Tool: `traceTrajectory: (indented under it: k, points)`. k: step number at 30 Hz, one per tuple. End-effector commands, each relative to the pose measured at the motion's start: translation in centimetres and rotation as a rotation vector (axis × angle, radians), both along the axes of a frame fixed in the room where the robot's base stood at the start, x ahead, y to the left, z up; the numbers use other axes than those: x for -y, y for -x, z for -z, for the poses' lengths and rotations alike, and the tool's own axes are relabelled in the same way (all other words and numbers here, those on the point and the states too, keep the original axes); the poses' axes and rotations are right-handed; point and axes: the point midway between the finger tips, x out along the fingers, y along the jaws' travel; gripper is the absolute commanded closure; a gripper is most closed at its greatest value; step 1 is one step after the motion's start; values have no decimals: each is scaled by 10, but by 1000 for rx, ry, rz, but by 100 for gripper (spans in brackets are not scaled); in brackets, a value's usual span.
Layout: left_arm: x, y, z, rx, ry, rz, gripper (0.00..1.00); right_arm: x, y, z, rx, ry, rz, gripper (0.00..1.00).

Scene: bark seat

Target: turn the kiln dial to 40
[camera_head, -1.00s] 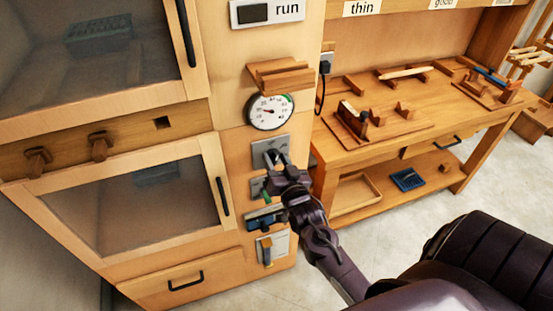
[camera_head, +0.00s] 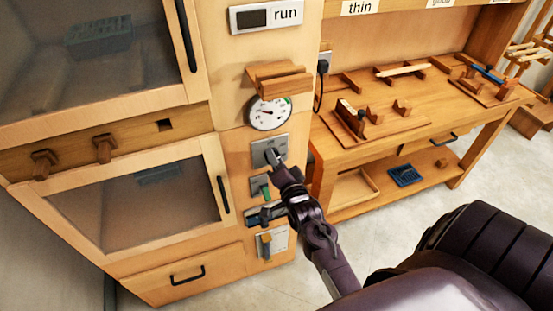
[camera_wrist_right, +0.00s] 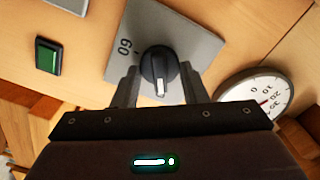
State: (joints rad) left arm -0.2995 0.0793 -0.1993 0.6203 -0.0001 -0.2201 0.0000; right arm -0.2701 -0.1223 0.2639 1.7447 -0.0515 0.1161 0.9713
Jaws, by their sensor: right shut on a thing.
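The kiln dial (camera_wrist_right: 158,68) is a round black knob with a white mark, on a grey plate (camera_wrist_right: 196,48). In the right wrist view the white mark points down toward my gripper's palm. One number, 60, shows on the plate beside the knob; other numbers are hidden. My right gripper (camera_wrist_right: 158,88) has a finger on each side of the knob and is shut on it. In the head view my right gripper (camera_head: 277,163) reaches the plate (camera_head: 264,148) below the round gauge and hides most of the dial. My left gripper is not in view.
A round gauge (camera_head: 269,113) sits above the dial plate, under a wooden ledge (camera_head: 279,77). A green switch (camera_head: 265,190) and a lower lever (camera_head: 266,246) are below. Kiln door handles (camera_head: 222,195) stand out to the left. A workbench (camera_head: 390,130) with wooden tools is at right.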

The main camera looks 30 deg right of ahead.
Motion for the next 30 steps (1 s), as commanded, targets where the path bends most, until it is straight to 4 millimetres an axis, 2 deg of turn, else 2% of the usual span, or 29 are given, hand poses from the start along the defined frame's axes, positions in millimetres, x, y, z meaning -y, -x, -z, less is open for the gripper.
traceTrajectory:
  k: [16,17,21,30]
  points:
    - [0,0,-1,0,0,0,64,0,0,0,6,-26,0,84]
    - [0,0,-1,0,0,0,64,0,0,0,6,-26,0,60]
    - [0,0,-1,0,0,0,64,0,0,0,6,-25,0,41]
    - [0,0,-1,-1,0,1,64,0,0,0,6,-25,0,40]
